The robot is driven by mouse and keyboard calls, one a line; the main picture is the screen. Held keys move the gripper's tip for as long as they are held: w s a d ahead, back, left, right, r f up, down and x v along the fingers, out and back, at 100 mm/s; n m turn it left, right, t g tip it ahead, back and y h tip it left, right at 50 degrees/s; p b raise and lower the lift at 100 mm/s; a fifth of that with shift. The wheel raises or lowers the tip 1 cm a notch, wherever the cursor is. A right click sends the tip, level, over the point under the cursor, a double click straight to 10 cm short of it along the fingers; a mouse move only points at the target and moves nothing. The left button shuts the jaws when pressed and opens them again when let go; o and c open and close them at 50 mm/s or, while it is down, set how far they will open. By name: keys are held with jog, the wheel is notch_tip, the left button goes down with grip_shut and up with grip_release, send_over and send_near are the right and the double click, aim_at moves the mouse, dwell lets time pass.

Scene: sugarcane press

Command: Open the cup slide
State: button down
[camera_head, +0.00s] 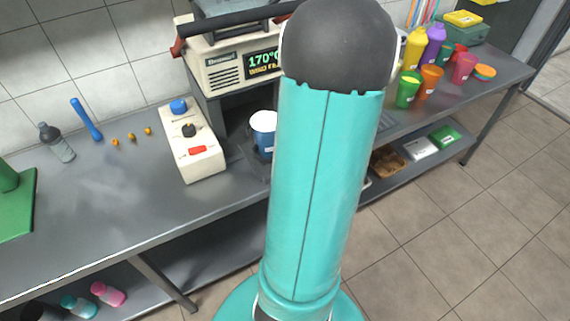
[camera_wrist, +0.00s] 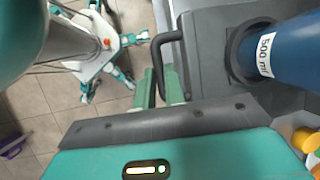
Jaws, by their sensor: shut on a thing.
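The cup slide (camera_wrist: 208,52) is a dark grey tray with a black bar handle (camera_wrist: 157,58) along its edge in the wrist view. A blue cup (camera_wrist: 300,50) with a white "500 ml" label sits in the round holder of the slide. The same cup shows white and blue in the head view (camera_head: 263,133), in the dark bay under the press. My gripper (camera_wrist: 161,88) has green fingers at the handle and is shut on it. Its fingertips are partly hidden behind the handle. In the head view my arm hides the gripper and the handle.
The press (camera_head: 226,70) with its 170° display stands behind the cup. A cream control box (camera_head: 190,145) with blue, black and red controls stands to the left. Tiled floor is open in front.

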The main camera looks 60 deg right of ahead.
jog(key=shift+s+a, duration=0.35)
jog(key=shift+s, duration=0.15)
jog(key=shift+r, duration=0.1)
jog(key=c, duration=1.5)
grip_release()
jog(key=v, duration=1.3)
jog(key=shift+s+d+r, duration=0.1)
jog(key=shift+s+r, duration=0.05)
jog(key=shift+r, duration=0.2)
